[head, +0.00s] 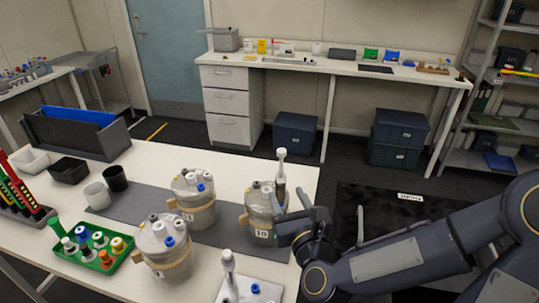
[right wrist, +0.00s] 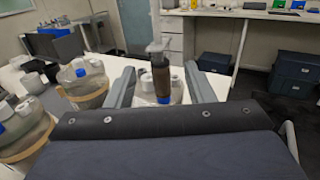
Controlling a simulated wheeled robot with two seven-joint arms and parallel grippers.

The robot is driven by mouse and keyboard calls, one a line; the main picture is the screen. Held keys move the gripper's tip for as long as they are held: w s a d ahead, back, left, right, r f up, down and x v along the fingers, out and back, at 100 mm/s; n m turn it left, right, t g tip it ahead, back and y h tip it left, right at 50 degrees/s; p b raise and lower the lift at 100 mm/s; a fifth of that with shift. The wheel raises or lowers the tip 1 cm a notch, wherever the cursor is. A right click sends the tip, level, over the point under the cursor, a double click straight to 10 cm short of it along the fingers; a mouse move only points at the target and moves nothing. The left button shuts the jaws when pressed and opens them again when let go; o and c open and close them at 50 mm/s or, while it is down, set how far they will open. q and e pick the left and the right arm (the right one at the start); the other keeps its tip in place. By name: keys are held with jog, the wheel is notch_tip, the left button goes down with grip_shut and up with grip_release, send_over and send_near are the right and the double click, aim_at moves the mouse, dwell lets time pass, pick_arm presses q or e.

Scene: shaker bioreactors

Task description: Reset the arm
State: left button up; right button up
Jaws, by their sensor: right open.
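My right gripper (head: 288,201) comes in from the right and is open, beside the rear right vessel labelled 10 (head: 262,228). In the right wrist view, the open fingers (right wrist: 158,72) lie on either side of a dark-bodied, white-topped tool (right wrist: 161,82). This tool (head: 281,160) stands upright at the vessel in the head view. I cannot tell whether the fingers touch it. Two more lidded vessels with tan bands stand on the table, one behind (head: 191,183) and one in front (head: 160,262). My left gripper is not in view.
A green tray (head: 72,262) with several bottles and a rack of coloured tubes (head: 28,213) stand at left. A white stand (head: 229,290) holds another upright tool at the front edge. Dark floor lies right of the table (head: 300,178); a shelf (head: 470,125) stands beyond.

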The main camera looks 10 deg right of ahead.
jog(key=n, duration=0.1)
jog(key=n+y, duration=0.1)
jog(key=n, duration=0.1)
jog(key=n+g, duration=0.1)
jog(key=n, duration=0.1)
jog(key=shift+s+a+f, duration=0.15)
jog(key=shift+s+a, duration=0.1)
jog(key=shift+s, duration=0.05)
jog(key=s+d+f+n+g, duration=0.1)
jog(key=s+d+n+g, duration=0.2)
jog(key=s+n, duration=0.4)
jog(key=s+d+f+n+g, duration=0.2)
jog(key=s+d+n+g, duration=0.1)
jog(key=s+n, duration=0.5)
jog(key=s+d+f+n+g, duration=0.1)
jog(key=s+d+n+g, duration=0.2)
jog(key=n, duration=1)
jog(key=s+g, duration=0.2)
jog(key=s, duration=0.3)
jog(key=shift+d+f+y, duration=0.3)
